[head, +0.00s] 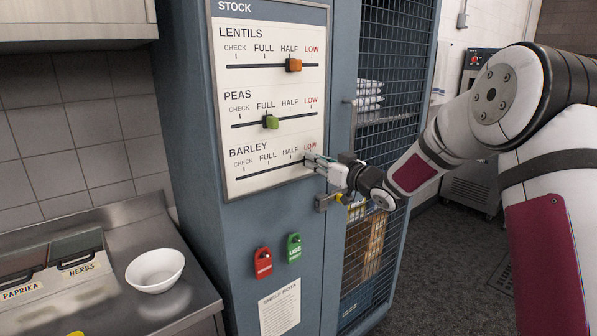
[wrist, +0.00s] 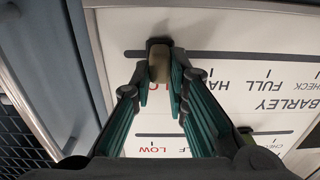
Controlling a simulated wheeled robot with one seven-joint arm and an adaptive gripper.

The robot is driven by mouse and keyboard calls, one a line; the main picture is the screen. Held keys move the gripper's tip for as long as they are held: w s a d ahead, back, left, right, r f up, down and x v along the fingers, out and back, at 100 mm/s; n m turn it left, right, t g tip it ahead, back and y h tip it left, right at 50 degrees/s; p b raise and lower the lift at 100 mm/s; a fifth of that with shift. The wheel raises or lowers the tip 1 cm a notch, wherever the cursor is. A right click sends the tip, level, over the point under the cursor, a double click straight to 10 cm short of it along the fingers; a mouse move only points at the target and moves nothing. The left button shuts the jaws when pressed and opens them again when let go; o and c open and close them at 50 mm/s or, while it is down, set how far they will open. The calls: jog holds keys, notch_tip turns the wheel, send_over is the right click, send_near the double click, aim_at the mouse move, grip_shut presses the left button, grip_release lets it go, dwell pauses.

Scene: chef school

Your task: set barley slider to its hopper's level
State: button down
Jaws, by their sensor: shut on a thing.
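The stock board (head: 265,188) on the blue cabinet has a row for barley at the bottom, marked CHECK, FULL, HALF and LOW. My gripper (head: 311,159) is at the right end of the barley track (head: 267,177), near LOW. In the wrist view, where the board appears upside down, my gripper (wrist: 160,88) is shut on the olive-brown barley slider (wrist: 159,66). The slider is at the track's LOW end, and the fingers hide the mark beside it. In the head view the gripper covers the slider. No barley hopper can be made out.
The orange lentils slider (head: 294,65) is near HALF, and the green peas slider (head: 271,122) is near FULL. A mesh door (head: 392,70) is to the right; a white bowl (head: 155,270) stands on the left counter.

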jog(key=shift+w+d+r, duration=0.1)
jog(key=shift+w+d, duration=0.35)
jog(key=shift+d, duration=0.25)
jog(key=c, duration=1.6)
grip_release()
jog(key=shift+d, duration=0.15)
jog(key=shift+o, duration=0.2)
jog(key=v, duration=1.1)
jog(key=shift+s+d, duration=0.2)
jog(key=shift+s, duration=0.15)
